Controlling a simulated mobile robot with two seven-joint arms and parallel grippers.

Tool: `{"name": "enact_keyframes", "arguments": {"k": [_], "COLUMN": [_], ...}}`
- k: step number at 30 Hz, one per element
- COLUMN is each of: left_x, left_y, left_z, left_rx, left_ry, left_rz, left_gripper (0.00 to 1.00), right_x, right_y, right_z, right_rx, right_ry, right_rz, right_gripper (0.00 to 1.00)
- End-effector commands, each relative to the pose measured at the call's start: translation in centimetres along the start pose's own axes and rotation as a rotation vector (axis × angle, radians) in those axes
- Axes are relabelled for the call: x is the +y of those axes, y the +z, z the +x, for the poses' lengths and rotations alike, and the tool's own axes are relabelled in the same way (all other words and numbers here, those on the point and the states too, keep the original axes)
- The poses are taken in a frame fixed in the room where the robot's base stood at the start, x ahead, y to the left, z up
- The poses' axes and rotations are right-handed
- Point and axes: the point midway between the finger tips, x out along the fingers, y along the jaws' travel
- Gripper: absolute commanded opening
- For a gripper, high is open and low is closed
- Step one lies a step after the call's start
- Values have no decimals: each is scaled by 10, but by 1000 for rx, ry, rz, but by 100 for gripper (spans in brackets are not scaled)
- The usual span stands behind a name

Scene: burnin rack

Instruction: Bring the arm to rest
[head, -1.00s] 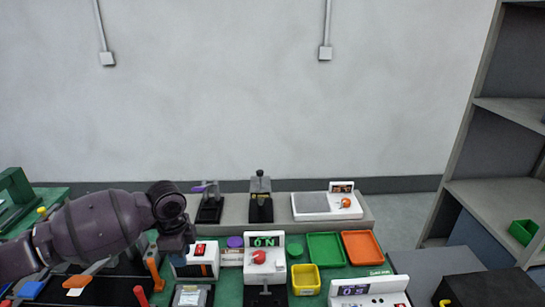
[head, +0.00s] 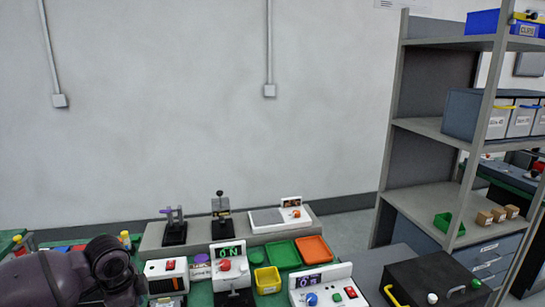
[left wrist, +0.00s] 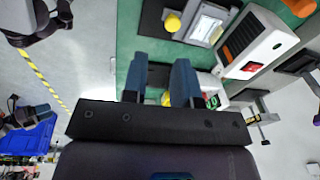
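My left arm comes in at the lower left of the head view, with its wrist (head: 110,262) low over the left part of the bench. The fingers are not clear there. In the left wrist view my left gripper (left wrist: 160,80) has its two blue-grey fingers apart, with nothing seen between them but bench and a bit of a device beyond. It is open and empty above the green bench top (left wrist: 128,45). My right gripper does not show in the head view, and I cannot make it out for sure in the left wrist view.
A white box with a red switch (head: 165,276), an ON display unit (head: 230,268), a yellow bin (head: 267,279), a green tray (head: 283,254) and an orange tray (head: 313,249) stand on the bench. A black box (head: 437,279) is at right, before grey shelving (head: 420,128).

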Motion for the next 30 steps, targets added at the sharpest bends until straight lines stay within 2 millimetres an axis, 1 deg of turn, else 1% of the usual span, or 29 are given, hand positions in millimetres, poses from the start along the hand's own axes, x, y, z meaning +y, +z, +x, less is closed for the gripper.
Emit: {"name": "enact_keyframes", "arguments": {"k": [2, 4, 6, 9, 12, 16, 18, 20, 23, 26, 30], "left_x": [-14, -28, -41, -51, -51, -38, -27, -17, 1, 20, 51], "left_y": [-9, -20, -36, -61, -83, -104, -109, -109, -105, -94, -71], "left_z": [-4, -11, -21, -29, -30, -26, -22, -16, -8, 4, 24], "left_rx": [50, 107, 183, 306, 449, 644, 733, 798, 886, 945, 978], "left_ry": [-89, -178, -266, -374, -463, -551, -585, -610, -647, -679, -715], "left_rz": [-34, -62, -85, -118, -162, -239, -285, -327, -400, -476, -586], "left_gripper": [27, 27, 27, 27, 27, 27, 27, 27, 27, 27, 27], "right_x": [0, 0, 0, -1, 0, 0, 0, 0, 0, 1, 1], "right_y": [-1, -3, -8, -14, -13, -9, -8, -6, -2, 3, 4], "right_z": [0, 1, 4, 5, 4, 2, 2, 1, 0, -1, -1], "right_rx": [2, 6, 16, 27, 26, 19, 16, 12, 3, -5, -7], "right_ry": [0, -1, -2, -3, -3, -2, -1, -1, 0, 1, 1], "right_rz": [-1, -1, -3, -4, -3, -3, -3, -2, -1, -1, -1], "right_gripper": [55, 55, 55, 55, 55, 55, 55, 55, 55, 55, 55]}}
